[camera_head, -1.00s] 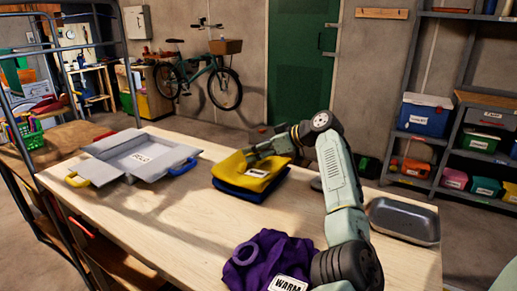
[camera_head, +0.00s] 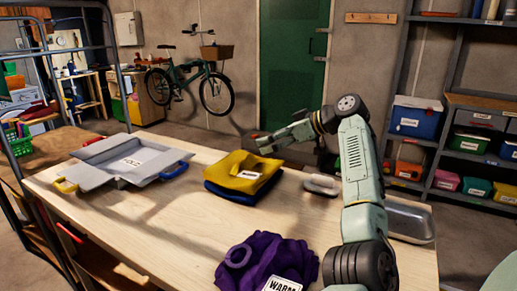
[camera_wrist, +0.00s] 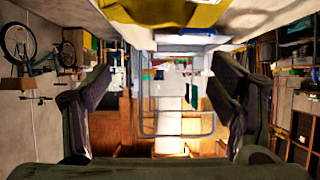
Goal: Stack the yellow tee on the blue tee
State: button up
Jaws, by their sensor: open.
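The yellow tee (camera_head: 240,172) is folded, with a pale label on top, and lies on the folded blue tee (camera_head: 228,195) on the table. The blue tee shows as a dark band along the near edge, and its rest is covered. My gripper (camera_head: 265,146) is at the far right side of the stack, near the yellow tee's back edge. In the wrist view my gripper (camera_wrist: 162,88) has its fingers wide apart with nothing between them. Part of the yellow tee (camera_wrist: 168,10) shows at the top there, outside the fingers.
A grey folding board (camera_head: 125,160) lies on the left of the wooden table (camera_head: 150,225). A purple garment (camera_head: 262,262) with a "WARM" card (camera_head: 283,285) is at the near edge. A metal tray (camera_head: 410,222) and a pale-handled object (camera_head: 322,185) are on the right.

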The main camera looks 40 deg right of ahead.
jog(key=shift+v, duration=1.65)
